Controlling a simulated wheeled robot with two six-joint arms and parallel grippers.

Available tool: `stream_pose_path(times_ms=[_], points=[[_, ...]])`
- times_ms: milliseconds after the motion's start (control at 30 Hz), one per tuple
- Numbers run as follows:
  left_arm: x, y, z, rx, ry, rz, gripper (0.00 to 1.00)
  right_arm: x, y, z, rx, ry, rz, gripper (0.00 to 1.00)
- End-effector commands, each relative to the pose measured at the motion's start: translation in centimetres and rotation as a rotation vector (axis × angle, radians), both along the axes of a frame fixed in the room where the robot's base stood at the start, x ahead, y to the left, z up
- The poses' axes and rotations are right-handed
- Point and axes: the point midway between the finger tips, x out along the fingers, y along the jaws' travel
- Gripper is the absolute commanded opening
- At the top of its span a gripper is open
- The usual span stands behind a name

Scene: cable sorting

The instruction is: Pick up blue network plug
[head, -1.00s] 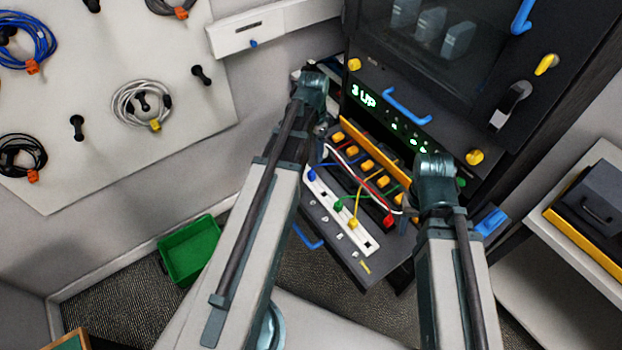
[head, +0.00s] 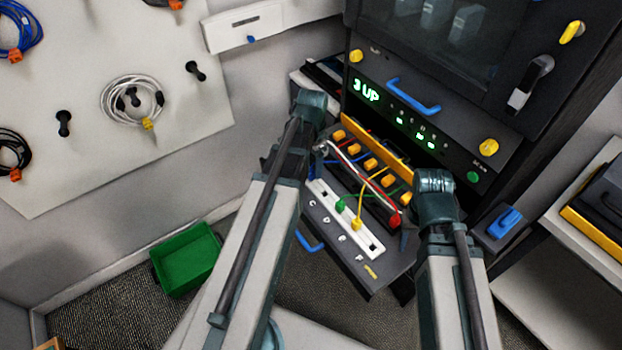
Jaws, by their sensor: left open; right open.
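The blue network plug, seen earlier at the left end of the white socket strip (head: 375,248), is hidden now behind my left arm and gripper. A short piece of blue cable (head: 331,161) shows beside that gripper. My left gripper (head: 319,152) is open over the strip's left end, mostly hidden by its own arm; whether it touches the plug cannot be told. A green plug (head: 340,205), a yellow plug (head: 356,224) and a red plug (head: 395,221) are near or in the strip. My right gripper (head: 407,228) is open near the red plug, largely hidden by its arm.
The dark cabinet (head: 440,115) with a lit "3 UP" display rises behind. A green bin (head: 186,260) is on the floor at left. Coiled cables (head: 130,100) hang on the wall board.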

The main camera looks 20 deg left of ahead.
Motion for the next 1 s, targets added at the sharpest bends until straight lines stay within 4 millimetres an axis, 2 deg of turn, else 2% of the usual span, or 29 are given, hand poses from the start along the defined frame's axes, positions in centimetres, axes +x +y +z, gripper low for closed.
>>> stream_pose_path(times_ms=[33,167,467,833,1000], points=[[-0.1,0.0,-1.4,0.000,0.000,0.000,0.65,0.0,0.0,-1.4,0.000,0.000,0.000,0.50],[-0.1,0.0,-2.7,0.000,0.000,0.000,0.65,0.0,0.0,-2.7,0.000,0.000,0.000,0.50],[-0.1,0.0,-2.8,0.000,0.000,0.000,0.65,0.0,0.0,-2.8,0.000,0.000,0.000,0.50],[-0.1,0.0,-2.8,0.000,0.000,0.000,0.00,0.0,0.0,-2.8,0.000,0.000,0.000,0.50],[-0.1,0.0,-2.8,0.000,0.000,0.000,0.00,0.0,0.0,-2.8,0.000,0.000,0.000,0.50]])
